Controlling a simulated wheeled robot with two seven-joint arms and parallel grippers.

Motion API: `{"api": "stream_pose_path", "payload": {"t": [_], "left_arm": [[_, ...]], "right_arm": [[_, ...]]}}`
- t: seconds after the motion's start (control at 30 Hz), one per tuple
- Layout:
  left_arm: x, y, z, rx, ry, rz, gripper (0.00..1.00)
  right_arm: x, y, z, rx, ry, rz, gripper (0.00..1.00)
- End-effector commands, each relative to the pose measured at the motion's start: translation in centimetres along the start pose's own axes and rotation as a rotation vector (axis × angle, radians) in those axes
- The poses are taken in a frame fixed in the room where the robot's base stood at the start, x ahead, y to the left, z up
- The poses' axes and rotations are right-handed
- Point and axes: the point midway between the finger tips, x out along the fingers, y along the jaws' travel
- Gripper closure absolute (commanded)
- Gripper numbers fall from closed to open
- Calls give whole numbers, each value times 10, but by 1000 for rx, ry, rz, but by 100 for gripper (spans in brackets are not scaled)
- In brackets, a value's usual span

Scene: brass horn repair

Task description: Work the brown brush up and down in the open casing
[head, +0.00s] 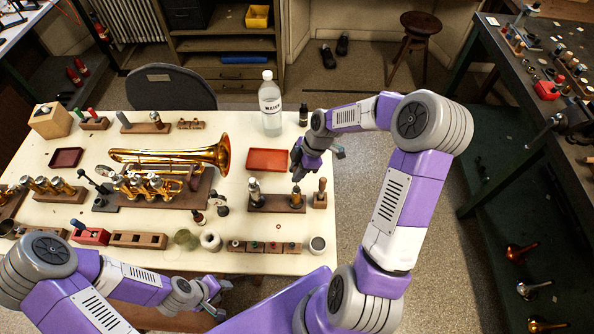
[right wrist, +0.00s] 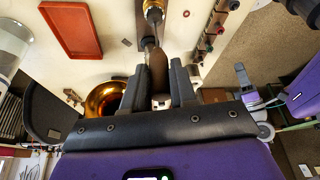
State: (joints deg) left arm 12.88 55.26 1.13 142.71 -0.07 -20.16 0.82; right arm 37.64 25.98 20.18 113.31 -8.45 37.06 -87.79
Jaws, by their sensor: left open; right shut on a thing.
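The brown brush (right wrist: 158,68) is in my right gripper (right wrist: 159,88), its wooden handle between the two dark fingers. Its thin rod points away from the gripper, in line with the brass casing (right wrist: 153,8) at the top of the right wrist view. I cannot tell how much of the brush head is inside the casing. In the head view my right gripper (head: 301,163) is right above the brass casing (head: 297,197) on the right of a wooden stand (head: 275,206). My left gripper (head: 212,292) is open and empty at the table's front edge.
A silver-topped part (head: 254,190) stands on the same stand, and a wooden-handled tool (head: 321,190) stands just right. A red tray (head: 268,160) and a clear bottle (head: 270,104) are behind. A brass horn (head: 175,157) lies left. A low wooden row (head: 264,247) is in front.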

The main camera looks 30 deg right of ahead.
Motion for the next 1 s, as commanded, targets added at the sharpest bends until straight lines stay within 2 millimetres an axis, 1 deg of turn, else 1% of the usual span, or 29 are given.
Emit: {"api": "stream_pose_path", "payload": {"t": [0.03,0.2,0.53,0.67,1.0], "left_arm": [[-5,2,0,0,0,0,57],[-12,4,0,0,0,0,57],[-11,4,0,0,0,0,57],[-8,3,0,0,0,0,57],[10,-4,0,0,0,0,57]], "right_arm": [[-6,1,-3,-1,0,2,100],[-16,1,-7,-1,1,2,100],[-16,0,-7,-1,1,1,100],[-12,0,-5,0,1,0,100],[10,0,4,0,0,-1,100]]}}
